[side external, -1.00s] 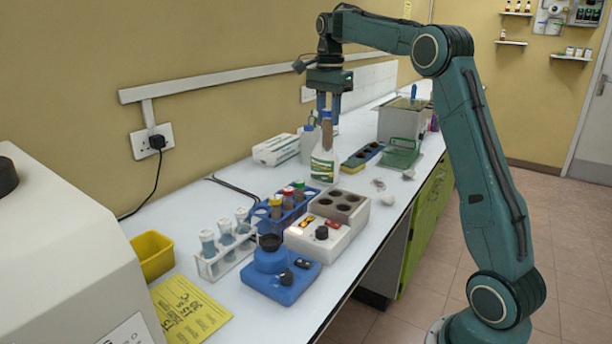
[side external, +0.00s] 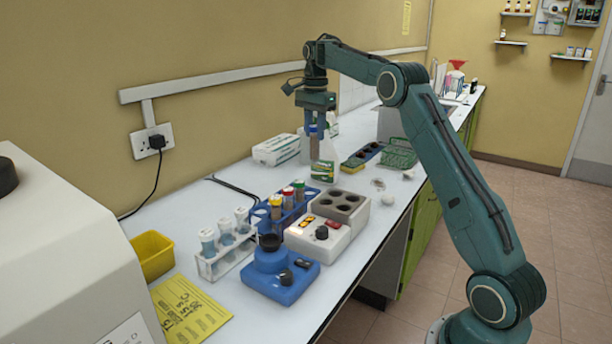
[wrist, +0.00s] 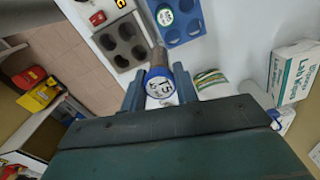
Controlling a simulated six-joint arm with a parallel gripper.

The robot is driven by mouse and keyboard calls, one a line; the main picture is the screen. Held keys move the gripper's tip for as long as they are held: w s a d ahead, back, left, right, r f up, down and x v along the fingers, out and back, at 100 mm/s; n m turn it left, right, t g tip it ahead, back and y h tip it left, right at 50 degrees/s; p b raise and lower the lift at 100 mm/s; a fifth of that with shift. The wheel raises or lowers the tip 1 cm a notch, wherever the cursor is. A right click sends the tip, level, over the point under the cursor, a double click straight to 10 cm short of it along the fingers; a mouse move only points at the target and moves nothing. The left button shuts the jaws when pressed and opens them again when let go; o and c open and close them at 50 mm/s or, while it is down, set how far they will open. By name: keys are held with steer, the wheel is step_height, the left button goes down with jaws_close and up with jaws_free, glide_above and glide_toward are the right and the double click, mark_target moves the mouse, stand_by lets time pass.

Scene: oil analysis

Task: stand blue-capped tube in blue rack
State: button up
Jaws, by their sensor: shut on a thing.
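My gripper (side external: 314,130) is shut on the blue-capped tube (side external: 314,148) and holds it upright above the bench, near a white spray bottle. In the wrist view, the tube's round cap, blue-rimmed with a white label (wrist: 160,88), shows between my fingers. The blue rack (side external: 262,222) stands on the bench, nearer the camera than my gripper and to its left. It holds tubes with yellow, red and green caps, and an empty hole shows at its near end. Part of the blue rack (wrist: 190,20) shows at the top of the wrist view, with several empty holes and a green cap.
A white block heater (side external: 335,215) stands right of the rack. A white rack (side external: 225,258) of pale-capped tubes and a blue device (side external: 282,275) are nearer. A green wire rack (side external: 399,156) is behind.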

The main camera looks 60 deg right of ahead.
steer(key=shift+w+d+f, duration=0.3)
steer(key=shift+w+f, duration=0.15)
steer(key=shift+f, duration=0.25)
steer(key=shift+w+d+f, duration=0.35)
steer(key=shift+w+f, duration=0.15)
steer(key=shift+f, duration=0.15)
steer(key=shift+w+d+f, duration=0.3)
steer(key=shift+w+f, duration=0.15)
steer(key=shift+f, duration=0.25)
steer(key=shift+f, duration=0.15)
step_height(320, 180, down, 11)
steer(key=o, duration=1.1)
steer(key=shift+r, duration=0.2)
